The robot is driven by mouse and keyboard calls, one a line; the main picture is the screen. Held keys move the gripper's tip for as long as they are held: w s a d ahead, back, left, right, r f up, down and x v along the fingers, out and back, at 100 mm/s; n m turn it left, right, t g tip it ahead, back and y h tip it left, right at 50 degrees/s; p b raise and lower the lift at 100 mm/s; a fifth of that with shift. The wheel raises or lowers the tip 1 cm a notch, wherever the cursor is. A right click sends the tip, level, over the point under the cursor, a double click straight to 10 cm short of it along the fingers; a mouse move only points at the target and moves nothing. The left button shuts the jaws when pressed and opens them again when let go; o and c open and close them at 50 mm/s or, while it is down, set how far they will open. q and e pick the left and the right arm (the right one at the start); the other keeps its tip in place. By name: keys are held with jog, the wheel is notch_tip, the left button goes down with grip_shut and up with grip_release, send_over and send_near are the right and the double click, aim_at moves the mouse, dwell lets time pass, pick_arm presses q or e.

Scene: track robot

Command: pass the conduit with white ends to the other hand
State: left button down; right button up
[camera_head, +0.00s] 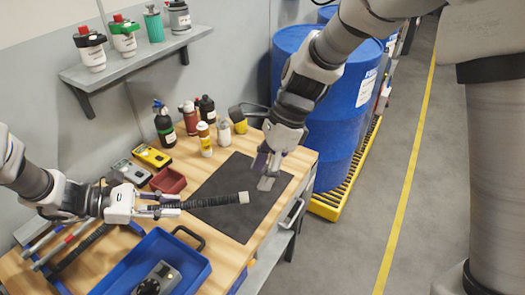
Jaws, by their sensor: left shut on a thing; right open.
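The conduit (215,201) is a black ribbed tube with a white right end. It is held roughly level above the bench. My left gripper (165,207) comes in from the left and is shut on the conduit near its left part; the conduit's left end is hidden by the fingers. My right gripper (266,172) points down over the dark mat, behind and to the right of the conduit's white end. It is open and holds nothing, apart from the conduit.
A dark mat (222,222) lies on the wooden bench. A blue tray (196,268) with a grey device is in front. A red bin (168,181), a yellow meter (152,156) and several bottles stand behind. Blue drums (318,130) stand right of the bench.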

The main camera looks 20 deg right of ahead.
aim_at(243, 193)
pick_arm(q)
jog(key=shift+s, duration=0.1)
pick_arm(e)
notch_tip(243, 193, up, 4)
jog(key=t, duration=0.1)
jog(key=x, duration=1.1)
jog(key=shift+w+a+f, duration=0.15)
jog(key=shift+w+f, duration=0.2)
jog(key=shift+w, duration=0.05)
grip_shut()
pick_arm(q)
jog(key=c, duration=1)
grip_release()
jog(key=shift+o, duration=0.2)
jog(key=v, duration=1.2)
